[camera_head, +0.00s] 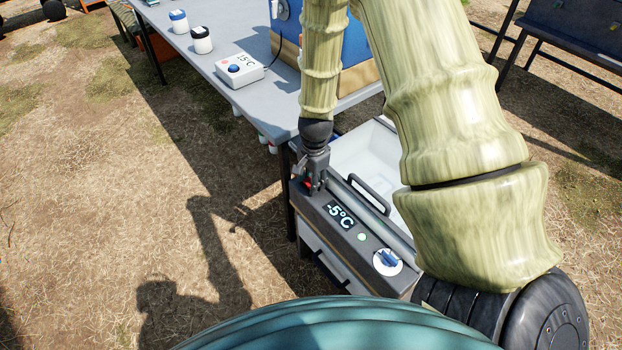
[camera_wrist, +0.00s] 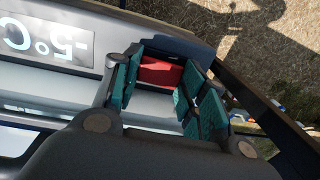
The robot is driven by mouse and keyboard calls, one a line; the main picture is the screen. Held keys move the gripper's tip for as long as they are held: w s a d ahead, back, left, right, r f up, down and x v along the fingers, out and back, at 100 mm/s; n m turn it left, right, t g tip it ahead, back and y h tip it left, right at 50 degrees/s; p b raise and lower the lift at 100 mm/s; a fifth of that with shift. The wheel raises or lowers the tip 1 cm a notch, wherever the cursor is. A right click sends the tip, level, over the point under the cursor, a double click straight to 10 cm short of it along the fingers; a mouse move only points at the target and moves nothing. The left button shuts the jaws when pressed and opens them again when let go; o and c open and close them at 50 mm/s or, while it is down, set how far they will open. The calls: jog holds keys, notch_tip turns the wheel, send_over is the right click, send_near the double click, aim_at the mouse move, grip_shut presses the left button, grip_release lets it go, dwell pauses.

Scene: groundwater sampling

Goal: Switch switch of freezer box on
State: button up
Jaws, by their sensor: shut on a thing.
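The freezer box (camera_head: 318,247) stands at lower centre in the head view, beside the table. Its dark front panel has a lit display (camera_head: 341,215) reading -5°C, a pale green round light (camera_head: 361,237) and a blue-and-white dial (camera_head: 388,261). The red switch (camera_wrist: 160,71) sits at the panel's end, past the display. My gripper (camera_head: 313,187) points down at that end.
A grey table (camera_head: 232,105) runs behind the freezer, with a white box (camera_head: 240,70) reading 15°C and jars (camera_head: 201,40) on it. A black handle (camera_head: 370,195) rises by the freezer's white interior. Open dry ground lies at left.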

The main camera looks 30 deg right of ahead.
jog(key=o, duration=1)
jog(key=shift+r, duration=0.15)
jog(key=r, duration=0.7)
jog(key=s+r, duration=0.1)
jog(key=r, duration=0.3)
jog(key=shift+r, duration=0.35)
